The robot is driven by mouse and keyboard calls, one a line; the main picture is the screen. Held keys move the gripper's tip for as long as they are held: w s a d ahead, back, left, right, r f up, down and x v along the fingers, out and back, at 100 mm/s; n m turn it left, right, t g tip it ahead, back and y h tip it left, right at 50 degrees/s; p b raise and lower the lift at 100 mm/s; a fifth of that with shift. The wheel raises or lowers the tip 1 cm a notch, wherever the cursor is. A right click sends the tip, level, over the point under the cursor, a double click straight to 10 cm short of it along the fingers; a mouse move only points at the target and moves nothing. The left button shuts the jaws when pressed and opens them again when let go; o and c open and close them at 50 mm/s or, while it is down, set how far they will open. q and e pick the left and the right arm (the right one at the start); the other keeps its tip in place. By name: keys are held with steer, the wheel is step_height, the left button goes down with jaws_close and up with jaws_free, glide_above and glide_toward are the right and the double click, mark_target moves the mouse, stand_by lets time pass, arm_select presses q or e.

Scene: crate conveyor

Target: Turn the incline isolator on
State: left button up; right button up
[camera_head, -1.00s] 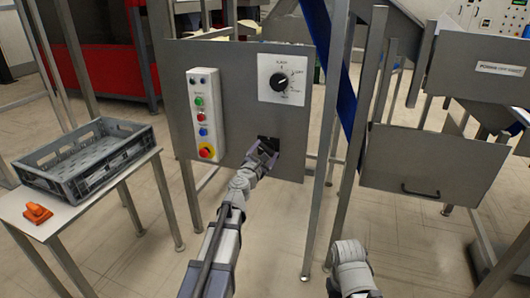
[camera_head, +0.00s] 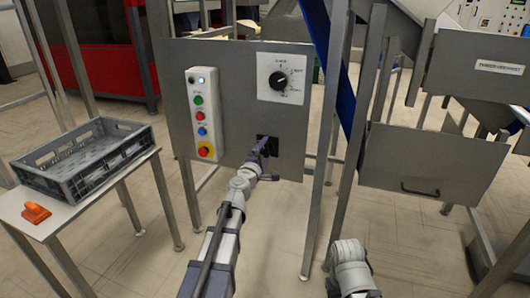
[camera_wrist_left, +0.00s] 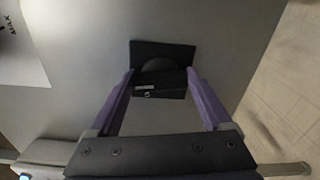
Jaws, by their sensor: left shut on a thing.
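The incline isolator is a black block-like handle on a black plate (camera_head: 263,140), low on the grey panel (camera_head: 235,115) under the dial. My left gripper (camera_head: 262,152) is at the panel and partly covers it in the head view. In the left wrist view, the isolator handle (camera_wrist_left: 158,84) sits between the purple fingers of my left gripper (camera_wrist_left: 160,88), which are shut on it. A rounded grey part of my right arm shows at the bottom of the head view, but no right fingers are in view.
A button box (camera_head: 203,115) with coloured buttons and a dial (camera_head: 279,80) are on the same panel. A grey crate (camera_head: 75,170) and an orange object (camera_head: 36,212) are on a table at left. Metal legs stand right of the panel.

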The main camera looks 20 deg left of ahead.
arm_select(q)
steer(key=shift+m, duration=0.8)
steer(key=o, duration=1.2)
steer(key=shift+c, duration=0.2)
steer(key=shift+s, duration=0.2)
steer(key=s, duration=0.7)
steer(key=shift+s, duration=0.25)
steer(key=shift+f, duration=0.1)
